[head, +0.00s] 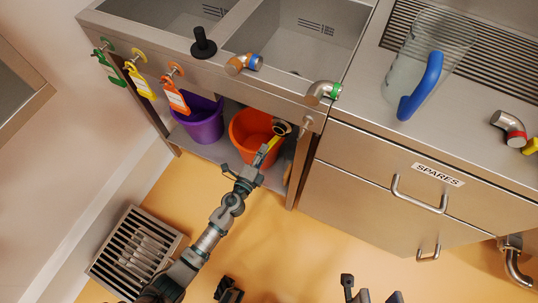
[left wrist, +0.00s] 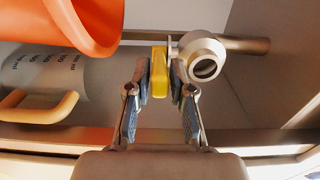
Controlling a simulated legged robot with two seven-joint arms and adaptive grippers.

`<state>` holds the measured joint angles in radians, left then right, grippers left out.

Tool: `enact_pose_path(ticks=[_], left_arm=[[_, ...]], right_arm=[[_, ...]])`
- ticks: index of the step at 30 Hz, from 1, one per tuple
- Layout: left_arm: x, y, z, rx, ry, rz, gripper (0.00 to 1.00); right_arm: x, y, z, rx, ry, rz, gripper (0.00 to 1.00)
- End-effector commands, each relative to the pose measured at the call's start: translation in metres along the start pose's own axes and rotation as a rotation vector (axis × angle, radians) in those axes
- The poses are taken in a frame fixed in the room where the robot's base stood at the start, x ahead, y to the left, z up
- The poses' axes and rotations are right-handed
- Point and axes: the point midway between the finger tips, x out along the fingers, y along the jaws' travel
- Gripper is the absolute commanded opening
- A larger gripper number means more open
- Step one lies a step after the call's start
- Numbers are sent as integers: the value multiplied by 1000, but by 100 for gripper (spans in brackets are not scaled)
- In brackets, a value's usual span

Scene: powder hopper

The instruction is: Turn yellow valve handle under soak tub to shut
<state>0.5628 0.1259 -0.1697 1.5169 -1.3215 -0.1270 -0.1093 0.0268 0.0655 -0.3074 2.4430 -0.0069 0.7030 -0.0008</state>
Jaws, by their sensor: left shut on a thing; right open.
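The yellow valve handle (head: 272,144) sits under the sink counter, beside a round metal valve outlet (head: 282,128). My left gripper (head: 264,154) reaches in from below and is shut on the handle. In the left wrist view, the yellow handle (left wrist: 159,72) stands between the two fingertips (left wrist: 160,78). The metal valve body (left wrist: 203,57) is just right of it, with its open mouth showing and a pipe (left wrist: 248,45) running right. The fingers hide part of the handle. My right gripper (head: 371,294) is open and empty at the bottom edge, partly cut off.
An orange bucket (head: 250,128) stands close to the valve, left of it, with a purple bucket (head: 198,118) further left. A cabinet post (head: 298,165) is close on the right. Green, yellow and orange tags (head: 174,98) hang on the counter front. A floor grate (head: 133,252) lies lower left.

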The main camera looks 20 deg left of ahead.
Motion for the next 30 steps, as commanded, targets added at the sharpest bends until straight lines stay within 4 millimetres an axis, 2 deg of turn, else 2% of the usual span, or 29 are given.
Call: enact_pose_path(ticks=[1, 13, 22, 30], left_arm=[[-1, 4, 6, 3, -8, 7, 0], [0, 6, 8, 3, -7, 10, 0], [11, 7, 30, 5, -7, 11, 0], [12, 6, 32, 3, -7, 11, 0]], right_arm=[[-1, 0, 1, 0, -2, 0, 46], [-3, 0, 2, 0, -6, 2, 46], [-8, 1, 5, 1, -17, 5, 46], [-8, 1, 5, 1, -16, 5, 46]])
